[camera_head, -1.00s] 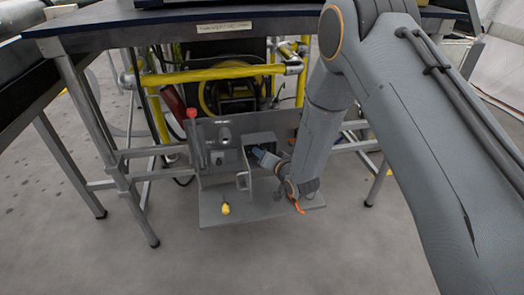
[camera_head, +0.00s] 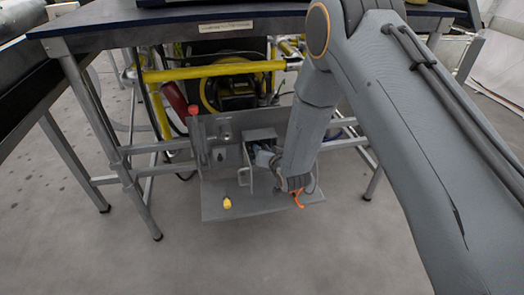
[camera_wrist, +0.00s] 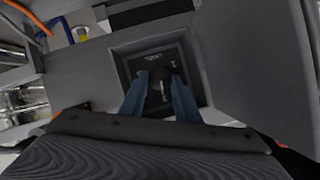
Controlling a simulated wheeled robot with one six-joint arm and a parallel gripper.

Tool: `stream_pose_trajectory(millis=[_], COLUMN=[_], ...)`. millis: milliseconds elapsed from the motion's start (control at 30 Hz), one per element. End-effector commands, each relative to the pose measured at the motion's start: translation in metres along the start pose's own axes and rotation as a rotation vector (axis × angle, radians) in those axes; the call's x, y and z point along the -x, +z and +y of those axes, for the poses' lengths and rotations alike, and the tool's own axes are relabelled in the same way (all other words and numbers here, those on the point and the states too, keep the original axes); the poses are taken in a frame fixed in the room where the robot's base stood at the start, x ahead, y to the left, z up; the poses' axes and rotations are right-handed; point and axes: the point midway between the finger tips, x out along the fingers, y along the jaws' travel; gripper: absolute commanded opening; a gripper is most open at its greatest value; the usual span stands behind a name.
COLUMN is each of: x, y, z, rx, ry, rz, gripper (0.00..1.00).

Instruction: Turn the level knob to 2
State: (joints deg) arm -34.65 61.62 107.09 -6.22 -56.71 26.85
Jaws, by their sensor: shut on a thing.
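The level knob (camera_wrist: 158,88) is a dark knob on a dark square plate, set inside a grey box-like recess. Small pale markings show on the plate around it, too blurred to read in full. My gripper (camera_wrist: 160,85) has its two blue fingers on either side of the knob and is shut on it. In the head view my gripper (camera_head: 264,158) reaches into the grey box (camera_head: 262,133) on the panel, and the knob is hidden there. The knob's pointer direction cannot be told.
The grey panel (camera_head: 215,185) has a red-topped lever (camera_head: 194,111) at its left and a yellow knob (camera_head: 227,203) on its base. A metal-framed table (camera_head: 130,40) stands over it. Yellow pipes (camera_head: 210,73) run behind. The floor in front is clear.

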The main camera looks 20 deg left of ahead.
Motion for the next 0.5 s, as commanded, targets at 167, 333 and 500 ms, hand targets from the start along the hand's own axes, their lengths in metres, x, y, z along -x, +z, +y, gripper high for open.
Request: stream_pose_trajectory(millis=[167,333,500], x=[-0.0002,0.0000,0.0055], y=[-0.0003,-0.0010,-0.0011], z=[-0.0009,0.0005,0.0007], rx=[0.001,0.000,-0.001], ry=[-0.002,-0.001,0.000], rz=[0.001,0.002,0.001], gripper=[0.48,0.48,0.48])
